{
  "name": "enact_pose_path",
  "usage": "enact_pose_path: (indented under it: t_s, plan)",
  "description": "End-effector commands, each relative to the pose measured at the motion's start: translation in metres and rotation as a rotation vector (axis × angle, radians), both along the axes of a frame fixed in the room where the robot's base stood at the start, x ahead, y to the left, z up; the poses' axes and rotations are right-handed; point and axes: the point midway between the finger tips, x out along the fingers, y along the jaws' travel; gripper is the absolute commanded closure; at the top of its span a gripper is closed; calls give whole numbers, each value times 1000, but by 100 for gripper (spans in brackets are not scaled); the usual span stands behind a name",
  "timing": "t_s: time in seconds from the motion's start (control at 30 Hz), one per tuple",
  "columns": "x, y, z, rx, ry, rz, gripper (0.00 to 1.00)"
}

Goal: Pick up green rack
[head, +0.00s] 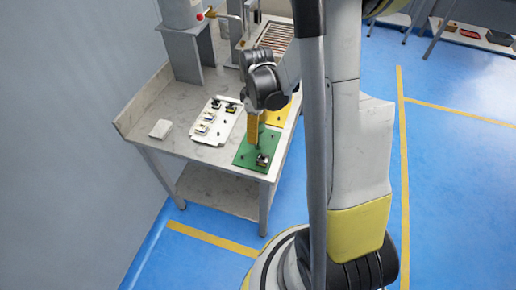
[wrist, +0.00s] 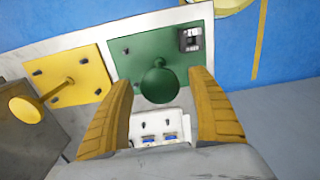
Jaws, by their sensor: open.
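The green rack (head: 243,156) is a flat green plate near the front right corner of the marble-topped table. In the wrist view the green rack (wrist: 128,62) has a round green knob (wrist: 159,85) standing up from it and a small dark and grey part (wrist: 191,39) near one corner. My gripper (head: 255,140) is right above the rack. In the wrist view the open yellow fingers of my gripper (wrist: 160,105) stand on either side of the knob, apart from it. I cannot tell how far the fingertips reach down. My gripper partly hides the rack in the head view.
A yellow rack (wrist: 72,82) with its own knob lies beside the green one. A white block (head: 160,129) lies near the left edge. Grey machinery (head: 185,55) stands at the back.

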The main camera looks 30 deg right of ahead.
Motion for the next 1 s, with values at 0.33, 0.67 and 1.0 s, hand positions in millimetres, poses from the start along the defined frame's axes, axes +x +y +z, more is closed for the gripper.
enact_pose_path:
  t_s: [0.33, 0.67, 1.0]
  plan:
    - [0, 0, -4, 0, 0, 1, 61]
    - [0, 0, -4, 0, 0, 1, 100]
    - [0, 0, -4, 0, 0, 1, 100]
